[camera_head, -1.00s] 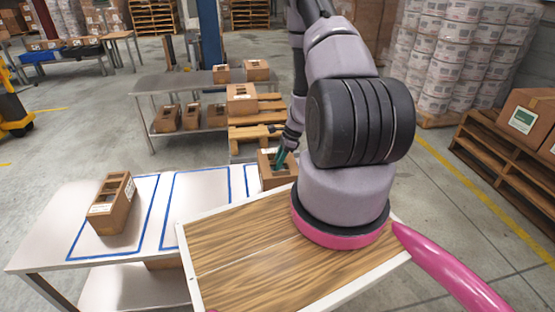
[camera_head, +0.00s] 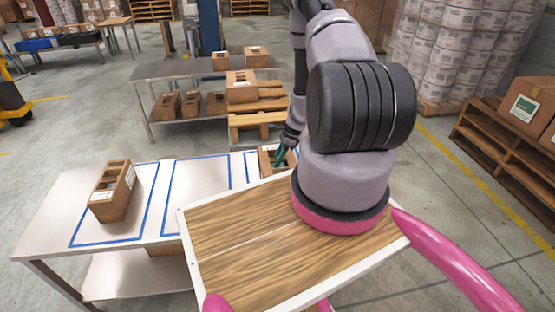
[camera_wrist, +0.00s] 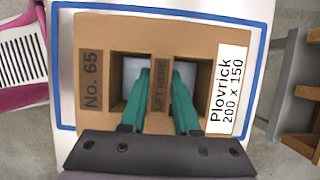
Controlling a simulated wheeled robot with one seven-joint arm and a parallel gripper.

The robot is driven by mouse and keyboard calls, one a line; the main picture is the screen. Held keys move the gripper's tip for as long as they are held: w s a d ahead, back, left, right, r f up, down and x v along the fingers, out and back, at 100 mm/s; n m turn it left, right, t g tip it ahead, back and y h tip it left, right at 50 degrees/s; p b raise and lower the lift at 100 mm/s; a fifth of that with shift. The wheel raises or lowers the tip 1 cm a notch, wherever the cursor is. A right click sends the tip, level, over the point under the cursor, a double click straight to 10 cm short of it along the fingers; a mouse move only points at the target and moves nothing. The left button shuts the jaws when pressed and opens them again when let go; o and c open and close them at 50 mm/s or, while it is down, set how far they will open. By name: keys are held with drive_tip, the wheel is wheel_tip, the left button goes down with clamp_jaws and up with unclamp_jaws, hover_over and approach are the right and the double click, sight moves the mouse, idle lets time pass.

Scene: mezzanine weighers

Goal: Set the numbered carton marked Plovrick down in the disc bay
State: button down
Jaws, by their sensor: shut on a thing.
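The brown carton in my gripper shows a white label reading Plovrick 200 x 150 (camera_wrist: 228,92) and a dark patch reading No. 65. In the wrist view the carton (camera_wrist: 125,28) has two openings with a LIFT HERE bar between them. My gripper (camera_wrist: 159,85) has its green fingers in the openings, shut on this bar. A blue outlined bay (camera_wrist: 262,60) surrounds the carton from above. In the head view the carton (camera_head: 265,163) is over the table's right bay, partly hidden by my arm; whether it touches the table is unclear. No disc mark is visible.
Another carton (camera_head: 108,196) stands in the table's left blue bay (camera_head: 146,205). The middle bay (camera_head: 197,190) is empty. A shelf table (camera_head: 170,70) with several cartons and a pallet stack (camera_head: 258,118) stand behind. Pallets (camera_head: 505,150) are at right.

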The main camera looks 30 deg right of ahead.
drive_tip(key=shift+f, duration=0.15)
idle(0.3)
drive_tip(key=c, duration=0.6)
unclamp_jaws()
drive_tip(key=shift+o, duration=0.2)
drive_tip(key=shift+f, duration=0.1)
drive_tip(key=v, duration=1)
drive_tip(key=shift+d+r, duration=0.15)
drive_tip(key=shift+r, duration=0.25)
